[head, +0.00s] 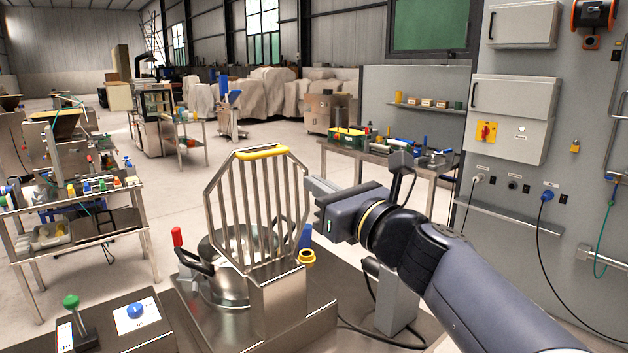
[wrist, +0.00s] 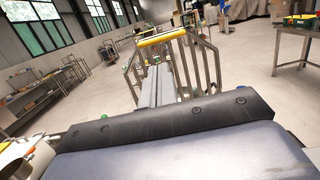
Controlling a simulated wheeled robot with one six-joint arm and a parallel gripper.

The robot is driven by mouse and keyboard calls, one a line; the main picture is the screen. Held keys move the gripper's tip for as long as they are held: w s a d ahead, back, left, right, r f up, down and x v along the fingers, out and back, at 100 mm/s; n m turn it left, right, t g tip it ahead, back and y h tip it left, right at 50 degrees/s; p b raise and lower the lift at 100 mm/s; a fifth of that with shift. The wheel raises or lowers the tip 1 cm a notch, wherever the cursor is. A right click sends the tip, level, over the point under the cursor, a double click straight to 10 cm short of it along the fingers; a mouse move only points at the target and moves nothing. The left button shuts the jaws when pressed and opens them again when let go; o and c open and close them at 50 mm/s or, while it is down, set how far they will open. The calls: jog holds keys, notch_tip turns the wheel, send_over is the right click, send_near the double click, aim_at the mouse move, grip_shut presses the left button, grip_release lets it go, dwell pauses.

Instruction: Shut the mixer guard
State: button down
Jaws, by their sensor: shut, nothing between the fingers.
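The mixer guard (head: 258,205) is a frame of metal bars with a yellow grip bar (head: 262,152) along its top edge. It stands raised, close to upright, above the steel mixer bowl (head: 222,285). In the wrist view the yellow grip bar (wrist: 161,39) and bars of the guard (wrist: 205,62) show just beyond my fingers. My gripper (head: 312,186) is shut and empty, just right of the guard's upper right side in the head view. It also shows in the wrist view (wrist: 158,72). I cannot tell whether the fingertips touch the guard.
A red-handled lever (head: 177,237) stands left of the bowl, and a blue and yellow part (head: 306,246) stands right of it. A control panel with a green knob (head: 71,301) is at lower left. A grey wall with electrical boxes (head: 508,110) stands at right.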

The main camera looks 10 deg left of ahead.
aim_at(269, 154)
jog(key=p+x, duration=0.2)
jog(key=x, duration=1)
jog(key=shift+p, duration=0.4)
jog(key=shift+w, duration=0.1)
